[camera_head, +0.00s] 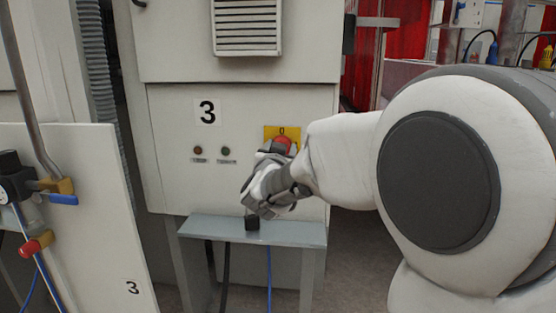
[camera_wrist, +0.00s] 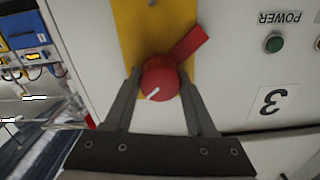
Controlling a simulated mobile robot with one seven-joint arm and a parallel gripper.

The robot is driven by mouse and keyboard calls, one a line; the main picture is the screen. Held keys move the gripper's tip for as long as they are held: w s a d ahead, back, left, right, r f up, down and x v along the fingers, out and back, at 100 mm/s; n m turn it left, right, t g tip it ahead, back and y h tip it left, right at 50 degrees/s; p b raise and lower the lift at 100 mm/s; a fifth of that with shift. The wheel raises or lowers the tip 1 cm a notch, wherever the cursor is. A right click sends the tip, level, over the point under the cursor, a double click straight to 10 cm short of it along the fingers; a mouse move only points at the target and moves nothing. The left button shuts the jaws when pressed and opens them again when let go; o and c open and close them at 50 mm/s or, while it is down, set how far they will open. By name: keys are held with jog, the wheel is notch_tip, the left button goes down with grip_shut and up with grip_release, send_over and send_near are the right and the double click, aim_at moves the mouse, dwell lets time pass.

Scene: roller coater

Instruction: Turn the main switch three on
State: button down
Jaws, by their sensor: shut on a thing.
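The main switch is a red rotary knob (camera_head: 283,142) on a yellow plate (camera_head: 269,131), right of the large "3" label on the cabinet front. A "0" shows at the top of the plate. In the wrist view, which is upside down, the knob (camera_wrist: 161,78) has a white mark, and a red lever-like part (camera_wrist: 190,44) points to the upper right. My gripper (camera_head: 273,148) is at the knob, and its two fingers (camera_wrist: 158,75) lie on either side of it, shut on it. My gripper hides the lower part of the plate in the head view.
Red and green indicators (camera_head: 226,151) sit left of the switch. A metal shelf (camera_head: 285,232) juts out below it. A panel with a valve and hoses (camera_head: 90,215) stands at the left. A vent (camera_head: 247,27) is above. Red curtains hang behind at the right.

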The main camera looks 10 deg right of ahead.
jog(key=m+b, duration=0.1)
jog(key=m, duration=0.1)
jog(key=m+b, duration=0.2)
jog(key=shift+f+m, duration=0.2)
jog(key=shift+m, duration=0.1)
jog(key=shift+r+m+b, duration=0.1)
jog(key=shift+m+b, duration=1.25)
jog(key=shift+m, duration=0.35)
jog(key=shift+c, duration=1.1)
grip_release()
jog(key=p+v, duration=0.2)
jog(key=v, duration=1.5)
jog(key=shift+s+p, duration=0.2)
jog(key=shift+p, duration=0.15)
jog(key=shift+r, duration=0.1)
